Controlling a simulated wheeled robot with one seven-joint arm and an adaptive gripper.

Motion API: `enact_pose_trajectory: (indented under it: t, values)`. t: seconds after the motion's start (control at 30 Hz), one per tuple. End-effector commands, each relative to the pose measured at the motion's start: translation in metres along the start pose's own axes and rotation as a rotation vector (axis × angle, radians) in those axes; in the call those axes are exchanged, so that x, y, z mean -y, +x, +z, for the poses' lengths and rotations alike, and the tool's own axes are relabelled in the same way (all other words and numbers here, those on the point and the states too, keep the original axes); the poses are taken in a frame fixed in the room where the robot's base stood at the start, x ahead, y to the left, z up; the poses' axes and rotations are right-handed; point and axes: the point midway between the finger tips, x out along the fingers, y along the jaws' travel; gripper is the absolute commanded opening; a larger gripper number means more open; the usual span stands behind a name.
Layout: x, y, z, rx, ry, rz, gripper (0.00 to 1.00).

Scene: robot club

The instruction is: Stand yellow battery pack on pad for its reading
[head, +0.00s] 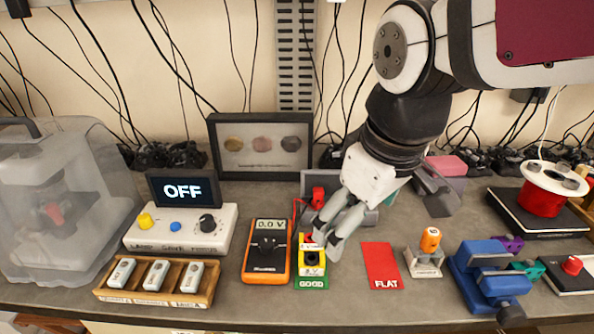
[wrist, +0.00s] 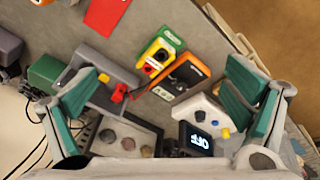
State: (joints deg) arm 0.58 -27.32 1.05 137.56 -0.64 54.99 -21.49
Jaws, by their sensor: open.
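A yellow battery pack (head: 311,257) with a dark round part and a red part rests on the green pad marked GOOD (head: 312,283). Whether it stands upright or lies flat I cannot tell. It also shows in the wrist view (wrist: 153,62). The red pad marked FLAT (head: 381,266) is bare, to the right. The orange multimeter (head: 267,251) beside the pack shows 0.0 V. My gripper (head: 330,240) is above and beside the pack, partly covering its right side in the head view. In the wrist view its fingers are wide apart with nothing between them.
A red clip (head: 318,198) with a wire is on a grey device behind the pack. An orange cell in a holder (head: 425,262) and a blue vise (head: 487,275) are to the right. A wooden tray (head: 158,299) and the OFF display box (head: 181,238) are to the left.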

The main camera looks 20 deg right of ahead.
Motion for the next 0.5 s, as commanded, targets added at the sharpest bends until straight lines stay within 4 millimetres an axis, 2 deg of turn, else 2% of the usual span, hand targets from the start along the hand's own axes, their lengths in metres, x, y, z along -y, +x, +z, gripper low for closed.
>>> enact_pose_trajectory:
  t: [0.1,0.2,0.33,0.5]
  values:
    - [0.009,-0.011,0.027,-0.059,0.177,0.015,0.95]
    - [0.014,-0.015,0.042,-0.090,0.289,0.016,0.95]
    - [0.018,-0.016,0.053,-0.111,0.370,0.015,0.95]
    - [0.019,-0.016,0.055,-0.115,0.393,0.014,0.95]
